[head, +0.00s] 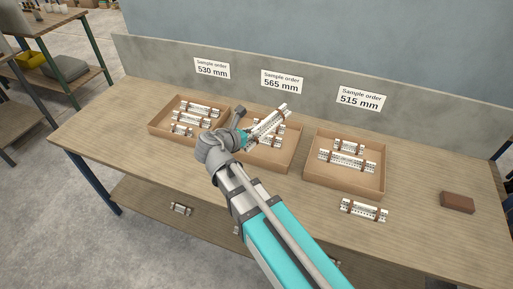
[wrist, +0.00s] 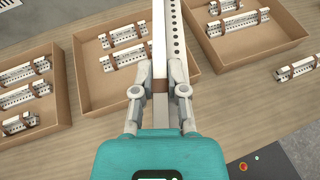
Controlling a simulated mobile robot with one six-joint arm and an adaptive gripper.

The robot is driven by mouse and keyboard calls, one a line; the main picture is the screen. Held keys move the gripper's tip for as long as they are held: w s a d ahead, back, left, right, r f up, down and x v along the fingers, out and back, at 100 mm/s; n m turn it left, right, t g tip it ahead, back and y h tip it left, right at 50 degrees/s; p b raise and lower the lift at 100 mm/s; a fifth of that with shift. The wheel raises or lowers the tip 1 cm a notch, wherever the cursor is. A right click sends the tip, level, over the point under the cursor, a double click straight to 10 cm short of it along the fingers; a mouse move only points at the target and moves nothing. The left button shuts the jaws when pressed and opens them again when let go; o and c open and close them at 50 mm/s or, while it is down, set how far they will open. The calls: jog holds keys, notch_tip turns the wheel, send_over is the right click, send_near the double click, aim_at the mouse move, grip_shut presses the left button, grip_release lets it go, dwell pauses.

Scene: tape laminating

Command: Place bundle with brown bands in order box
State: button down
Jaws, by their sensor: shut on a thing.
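My gripper (wrist: 160,88) is shut on a long perforated metal bundle (wrist: 177,40) with a brown band between the fingers; the bundle also shows in the head view (head: 267,122). It is held tilted above the middle order box (head: 258,158), labelled 565 mm. This box holds shorter banded bundles (wrist: 124,55), partly hidden by the held one in the head view. The left box (head: 155,131), labelled 530 mm, holds several bundles (head: 183,130). The right box (head: 345,183), labelled 515 mm, holds two bundles (head: 347,161).
A loose banded bundle (head: 363,210) lies on the table in front of the right box. A brown block (head: 458,202) sits at the far right. A bundle (head: 180,209) lies on the lower shelf. A grey backboard (head: 420,120) stands behind the boxes.

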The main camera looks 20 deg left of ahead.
jog(key=shift+w, duration=0.1)
jog(key=shift+a, duration=0.15)
jog(key=s+a+f+n+y+b, duration=0.1)
jog(key=s+a+f+b, duration=0.1)
jog(key=a, duration=0.7)
jog(key=s+a+f+n+t+y+b, duration=0.1)
jog(key=s+a+f+b, duration=0.2)
jog(key=a, duration=0.6)
jog(key=s+a+f+n+y+b, duration=0.1)
jog(key=s+a+f+y+b, duration=0.1)
jog(key=a, duration=0.7)
jog(key=shift+s+f+n+b, duration=0.4)
jog(key=shift+s+f+b, duration=0.2)
jog(key=shift+s, duration=0.25)
jog(key=shift+a, duration=0.1)
jog(key=w+d+f+b, duration=0.1)
jog(key=w+f+b, duration=0.2)
jog(key=w, duration=0.1)
jog(key=w+d+f+b, duration=0.2)
jog(key=w+f+b, duration=0.1)
jog(key=w, duration=0.1)
jog(key=w+d+f+b, duration=0.2)
jog(key=w+f+b, duration=0.1)
jog(key=w, duration=0.1)
jog(key=shift+d, duration=0.2)
